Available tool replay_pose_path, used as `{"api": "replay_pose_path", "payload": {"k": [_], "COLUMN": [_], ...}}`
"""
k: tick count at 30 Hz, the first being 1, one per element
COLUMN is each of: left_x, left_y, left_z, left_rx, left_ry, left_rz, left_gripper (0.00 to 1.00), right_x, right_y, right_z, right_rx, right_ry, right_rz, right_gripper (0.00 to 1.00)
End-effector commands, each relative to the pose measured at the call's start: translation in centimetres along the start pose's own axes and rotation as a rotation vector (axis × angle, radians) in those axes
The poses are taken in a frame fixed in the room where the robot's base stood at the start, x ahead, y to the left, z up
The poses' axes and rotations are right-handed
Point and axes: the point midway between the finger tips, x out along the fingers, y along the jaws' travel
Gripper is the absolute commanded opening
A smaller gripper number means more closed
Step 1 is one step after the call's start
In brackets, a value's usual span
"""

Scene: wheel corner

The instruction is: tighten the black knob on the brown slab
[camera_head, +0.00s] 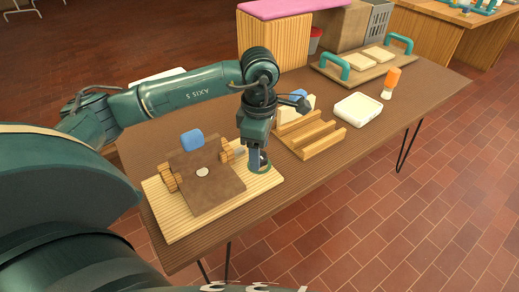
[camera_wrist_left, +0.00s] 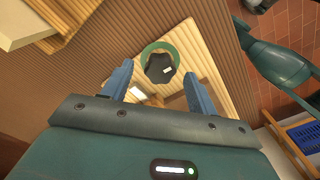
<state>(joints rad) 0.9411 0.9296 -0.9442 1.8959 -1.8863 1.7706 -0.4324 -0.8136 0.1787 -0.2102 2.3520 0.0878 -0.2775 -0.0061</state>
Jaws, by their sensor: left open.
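The brown slab (camera_head: 208,190) lies on a light wooden board (camera_head: 185,227) at the table's near left. It has a pale round disc (camera_head: 202,172) on top and ribbed wooden pieces at its sides. The black knob (camera_wrist_left: 159,68) shows in the left wrist view with a green ring (camera_wrist_left: 147,53) around it, over light wood. In the head view my gripper mostly hides it at the board's right end, beside the slab. My left gripper (camera_head: 259,164) points down there. Its blue fingers are apart on either side of the knob in the wrist view (camera_wrist_left: 158,69); contact cannot be told.
A blue block (camera_head: 192,140) stands behind the slab. Right of my gripper are a slotted wooden rack (camera_head: 310,136), a white box (camera_head: 358,109) and an orange-topped bottle (camera_head: 391,82). A tray with teal handles (camera_head: 367,71) stands behind. The table's front right is clear.

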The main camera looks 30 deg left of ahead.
Motion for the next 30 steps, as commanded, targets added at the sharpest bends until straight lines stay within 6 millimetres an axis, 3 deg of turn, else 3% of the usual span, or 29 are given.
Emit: {"api": "replay_pose_path", "payload": {"k": [9, 15, 21, 30], "left_x": [-7.2, -10.6, -11.9, -12.0], "left_y": [0.1, 0.1, 0.0, 0.0], "left_z": [0.0, 0.0, 0.0, 0.0], "left_rx": [0.001, 0.001, 0.0, 0.0], "left_ry": [-0.002, -0.002, -0.001, -0.001], "left_rz": [0.007, 0.006, 0.003, 0.003], "left_gripper": [0.59, 0.59, 0.59, 0.59], "right_x": [0.1, 0.4, 0.6, 0.7], "right_y": [-0.2, -0.3, -0.3, -0.3], "right_z": [0.2, 0.3, -0.1, -0.1], "right_rx": [0.01, 0.016, 0.015, 0.014], "right_ry": [-0.026, -0.032, -0.024, -0.024], "right_rz": [-0.003, -0.005, -0.007, -0.008], "right_gripper": [0.52, 0.52, 0.52, 0.52]}}
